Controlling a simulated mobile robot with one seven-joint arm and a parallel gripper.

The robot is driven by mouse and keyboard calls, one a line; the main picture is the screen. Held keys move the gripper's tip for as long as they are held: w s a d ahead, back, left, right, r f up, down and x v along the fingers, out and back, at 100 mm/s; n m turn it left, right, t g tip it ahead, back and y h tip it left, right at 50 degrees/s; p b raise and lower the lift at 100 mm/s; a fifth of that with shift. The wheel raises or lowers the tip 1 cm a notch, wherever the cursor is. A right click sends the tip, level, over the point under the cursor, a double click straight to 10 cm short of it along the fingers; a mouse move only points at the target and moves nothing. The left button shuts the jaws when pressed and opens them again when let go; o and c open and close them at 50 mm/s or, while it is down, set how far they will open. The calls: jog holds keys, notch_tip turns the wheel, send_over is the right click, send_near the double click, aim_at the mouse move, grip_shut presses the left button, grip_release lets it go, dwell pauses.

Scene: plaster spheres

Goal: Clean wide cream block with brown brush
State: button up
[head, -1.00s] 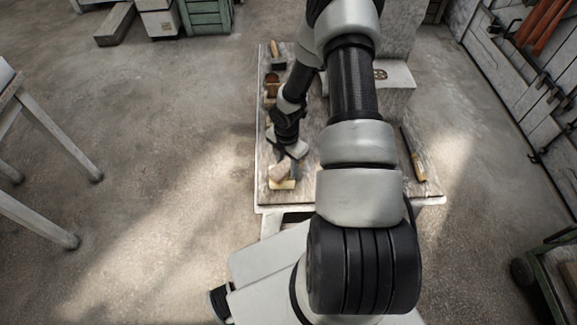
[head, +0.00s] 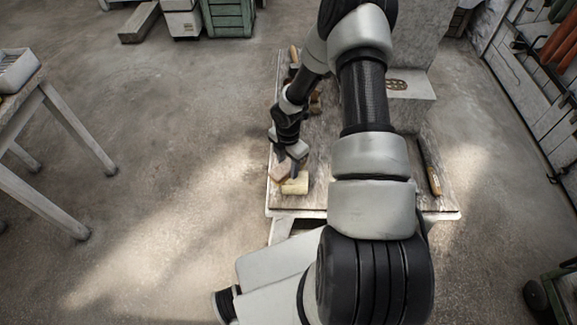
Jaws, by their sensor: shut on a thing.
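The wide cream block (head: 296,187) lies near the front left corner of the worktable (head: 330,207), pale yellow and partly in view. My gripper (head: 291,165) points down just behind it, shut on a pinkish-brown piece (head: 280,172) that looks like the brown brush. The brush is tilted and sits at the block's left back edge. I cannot tell whether they touch, and its bristles are not clear. My arm hides much of the table's middle.
A long dark tool with a tan end (head: 433,180) lies at the table's right edge. A pale stone piece with an oval grille (head: 398,85) stands at the back. Small brown items (head: 315,103) lie behind my gripper. A side table (head: 48,95) stands left; floor between is clear.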

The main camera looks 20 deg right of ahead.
jog(key=shift+f+b, duration=0.5)
jog(key=shift+f, duration=0.15)
jog(key=shift+r, duration=0.1)
jog(key=shift+w+d, duration=0.2)
jog(key=shift+d, duration=0.35)
jog(key=shift+w+d, duration=0.2)
jog(key=shift+d, duration=0.3)
jog(key=shift+a, duration=0.1)
jog(key=shift+s+a+b, duration=0.1)
jog(key=shift+s+a, duration=0.2)
jog(key=shift+a, duration=0.35)
jog(key=shift+s+a+b, duration=0.1)
jog(key=shift+s+a, duration=0.15)
jog(key=shift+a, duration=0.4)
jog(key=shift+s+a+b, duration=0.1)
jog(key=shift+s+a, duration=0.2)
jog(key=shift+a, duration=0.35)
jog(key=shift+d, duration=0.1)
jog(key=shift+w+d+p, duration=0.3)
jog(key=shift+w+d, duration=0.05)
jog(key=shift+d, duration=0.35)
jog(key=shift+w+d, duration=0.25)
jog(key=shift+d, duration=0.4)
jog(key=shift+w+d, duration=0.25)
jog(key=shift+d, duration=0.35)
